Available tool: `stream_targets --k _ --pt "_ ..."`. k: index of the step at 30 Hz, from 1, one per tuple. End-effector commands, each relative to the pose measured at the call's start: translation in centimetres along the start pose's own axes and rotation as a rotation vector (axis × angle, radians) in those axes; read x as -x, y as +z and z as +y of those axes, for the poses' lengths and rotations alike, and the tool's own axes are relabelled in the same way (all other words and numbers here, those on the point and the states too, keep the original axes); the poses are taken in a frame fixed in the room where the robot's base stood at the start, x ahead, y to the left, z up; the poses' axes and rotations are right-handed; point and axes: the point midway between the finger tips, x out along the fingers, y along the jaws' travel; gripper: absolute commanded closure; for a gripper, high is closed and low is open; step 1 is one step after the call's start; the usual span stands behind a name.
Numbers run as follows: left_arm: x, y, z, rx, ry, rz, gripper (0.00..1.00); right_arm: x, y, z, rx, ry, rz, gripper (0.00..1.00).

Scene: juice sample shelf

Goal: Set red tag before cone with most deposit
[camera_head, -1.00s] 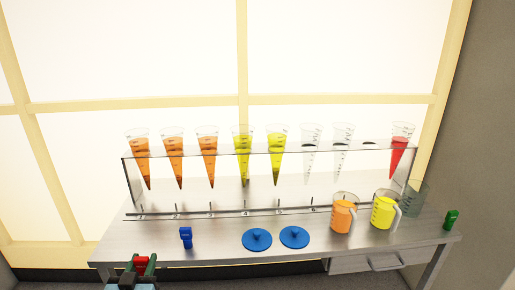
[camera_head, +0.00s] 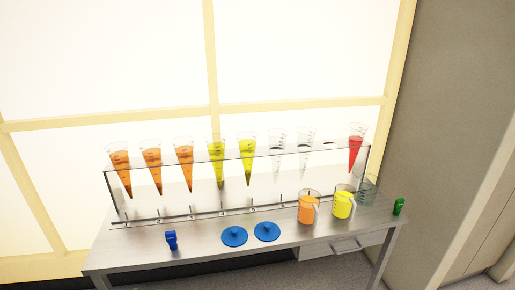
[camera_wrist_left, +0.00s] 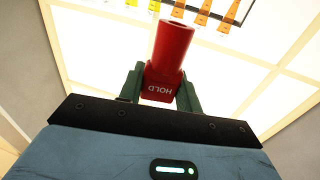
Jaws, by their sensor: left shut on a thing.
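The red tag (camera_wrist_left: 172,58), marked HOLD, is held between the green fingers of my left gripper (camera_wrist_left: 160,88) in the left wrist view. My left gripper is out of the head view. In the head view a clear rack (camera_head: 240,158) holds a row of cones: three orange cones (camera_head: 152,160), two yellow cones (camera_head: 217,155), two clear cones (camera_head: 277,148) and one red cone (camera_head: 355,148). One hole between the clear and red cones looks empty. The deposit at the cone tips is too small to compare. My right gripper is not in view.
The steel table (camera_head: 135,258) carries a blue tag (camera_head: 171,240), two blue lids (camera_head: 234,237), an orange jug (camera_head: 308,208), a yellow jug (camera_head: 343,203), a clear vessel (camera_head: 368,192) and a green tag (camera_head: 399,206). The front left is clear.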

Motion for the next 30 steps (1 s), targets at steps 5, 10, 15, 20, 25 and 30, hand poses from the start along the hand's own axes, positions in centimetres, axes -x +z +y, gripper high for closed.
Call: stream_targets --k 5,10,15,20,25,30 --pt "0.2 -0.1 0.1 -0.001 0.001 -0.003 0.88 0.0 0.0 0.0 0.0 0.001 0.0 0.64" --pt "0.2 0.0 0.1 -0.001 0.001 -0.003 0.88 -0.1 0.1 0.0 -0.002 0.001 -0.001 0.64" --pt "-0.7 0.7 -0.4 -0.002 -0.007 -0.004 0.88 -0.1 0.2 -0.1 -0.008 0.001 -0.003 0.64" --pt "-3.8 3.2 -2.1 0.0 -0.036 -0.006 0.88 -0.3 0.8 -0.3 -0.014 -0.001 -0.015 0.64" --pt "-8.4 6.7 -5.2 0.001 -0.081 -0.007 0.88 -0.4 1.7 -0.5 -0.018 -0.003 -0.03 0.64" --pt "-12.6 9.8 -8.3 0.003 -0.127 -0.006 0.88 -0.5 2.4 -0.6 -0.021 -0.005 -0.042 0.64"
